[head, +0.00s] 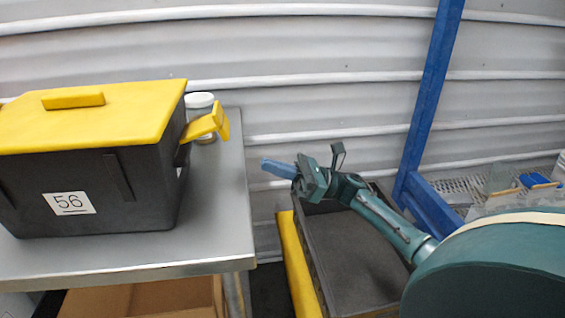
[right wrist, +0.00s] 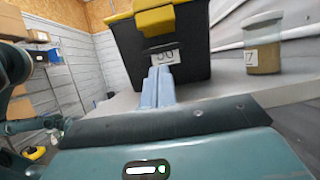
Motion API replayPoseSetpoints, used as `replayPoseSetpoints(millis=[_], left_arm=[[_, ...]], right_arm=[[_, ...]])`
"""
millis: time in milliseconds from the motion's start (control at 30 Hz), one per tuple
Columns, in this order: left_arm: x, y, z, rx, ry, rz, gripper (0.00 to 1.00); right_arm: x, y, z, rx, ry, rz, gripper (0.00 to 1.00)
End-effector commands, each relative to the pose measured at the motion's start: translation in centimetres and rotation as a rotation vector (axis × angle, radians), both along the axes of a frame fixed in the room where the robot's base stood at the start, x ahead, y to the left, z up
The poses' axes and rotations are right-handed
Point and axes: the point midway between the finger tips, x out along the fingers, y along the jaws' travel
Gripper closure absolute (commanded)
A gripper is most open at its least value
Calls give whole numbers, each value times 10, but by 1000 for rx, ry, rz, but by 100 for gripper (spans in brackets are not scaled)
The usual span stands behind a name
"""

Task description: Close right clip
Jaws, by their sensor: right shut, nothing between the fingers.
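A dark grey hopper box (head: 90,185) labelled 56 stands on the metal table, with a flat yellow lid (head: 110,112) on top. The yellow right clip (head: 207,123) sticks outward from its right side at an angle, not lying flat against the wall. In the right wrist view the clip (right wrist: 155,20) shows at the top of the box side, above a white label. My right gripper (head: 268,167) is shut and empty, off the table's right edge, apart from the clip and lower than it. Its blue fingers (right wrist: 158,88) point towards the box side. My left gripper is not in view.
A jar (head: 201,100) with a white lid stands behind the clip; it also shows in the right wrist view (right wrist: 263,45). The table (head: 215,215) is clear right of the box. A dark bin (head: 350,250) is below my right arm, and a blue post (head: 430,90) rises behind.

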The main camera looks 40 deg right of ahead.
Motion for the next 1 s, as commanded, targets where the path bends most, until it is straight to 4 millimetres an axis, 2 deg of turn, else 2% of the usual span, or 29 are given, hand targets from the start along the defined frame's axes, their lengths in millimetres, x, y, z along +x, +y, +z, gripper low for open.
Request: replayPoseSetpoints(millis=[33, 267, 400, 533, 1000], left_arm=[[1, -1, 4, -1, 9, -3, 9], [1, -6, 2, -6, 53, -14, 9], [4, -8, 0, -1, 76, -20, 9], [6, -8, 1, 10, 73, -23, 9], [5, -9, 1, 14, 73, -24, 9]], right_arm=[[5, 10, 10, 1, -4, 3, 100], [24, 47, 31, 0, -4, 2, 100], [27, 52, 50, -1, -1, 0, 100], [29, 55, 59, 0, 0, 1, 100], [30, 56, 61, -2, 1, 0, 100]])
